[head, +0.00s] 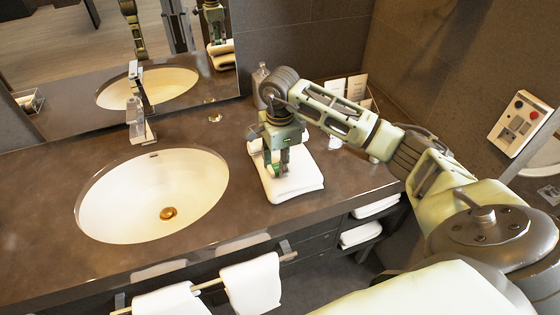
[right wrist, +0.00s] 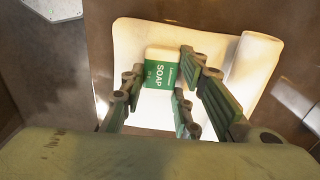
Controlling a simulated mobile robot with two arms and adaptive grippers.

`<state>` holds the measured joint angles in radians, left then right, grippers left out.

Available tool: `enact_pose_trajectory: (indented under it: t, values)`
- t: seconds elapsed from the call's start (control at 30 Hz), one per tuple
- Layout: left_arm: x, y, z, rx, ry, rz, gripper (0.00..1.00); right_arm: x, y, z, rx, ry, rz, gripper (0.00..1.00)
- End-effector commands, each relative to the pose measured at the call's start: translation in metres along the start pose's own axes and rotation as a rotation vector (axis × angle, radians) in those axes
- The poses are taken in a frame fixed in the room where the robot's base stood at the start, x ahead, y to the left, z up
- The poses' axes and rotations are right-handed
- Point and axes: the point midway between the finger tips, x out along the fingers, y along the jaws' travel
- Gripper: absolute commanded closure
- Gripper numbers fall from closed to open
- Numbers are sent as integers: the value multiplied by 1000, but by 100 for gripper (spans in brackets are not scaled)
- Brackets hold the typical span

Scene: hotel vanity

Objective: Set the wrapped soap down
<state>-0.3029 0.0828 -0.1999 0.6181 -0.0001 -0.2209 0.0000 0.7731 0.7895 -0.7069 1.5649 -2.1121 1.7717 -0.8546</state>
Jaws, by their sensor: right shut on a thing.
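The wrapped soap (right wrist: 160,69) is a small white and green block with SOAP lettering, seen in the right wrist view. My right gripper (right wrist: 158,82) is shut on it, one finger at each side. Behind it lies a white folded towel (right wrist: 212,42), also on the counter right of the basin in the head view (head: 307,181). In the head view my right gripper (head: 279,172) points down over this towel and hides most of the soap. I cannot tell whether the soap touches the towel. My left gripper is not in view.
The sink basin (head: 150,200) and faucet (head: 140,110) are left of the towel. A bottle (head: 261,86) and upright cards (head: 346,88) stand at the back. The counter (head: 235,222) has bare room between basin and towel. Towels (head: 252,284) hang in front.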

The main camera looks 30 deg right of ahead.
Motion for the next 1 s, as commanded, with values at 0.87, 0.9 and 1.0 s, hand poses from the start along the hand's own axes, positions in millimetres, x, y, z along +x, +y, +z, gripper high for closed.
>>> enact_pose_trajectory:
  t: [0.87, 0.9, 1.0]
  values:
    - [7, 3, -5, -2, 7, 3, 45, -11, -2, 0, 1, -2, -6, 52]
    - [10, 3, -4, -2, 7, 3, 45, -18, -2, 0, 0, -2, -6, 52]
    - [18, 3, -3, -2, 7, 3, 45, -39, -2, 0, 1, -1, -8, 52]
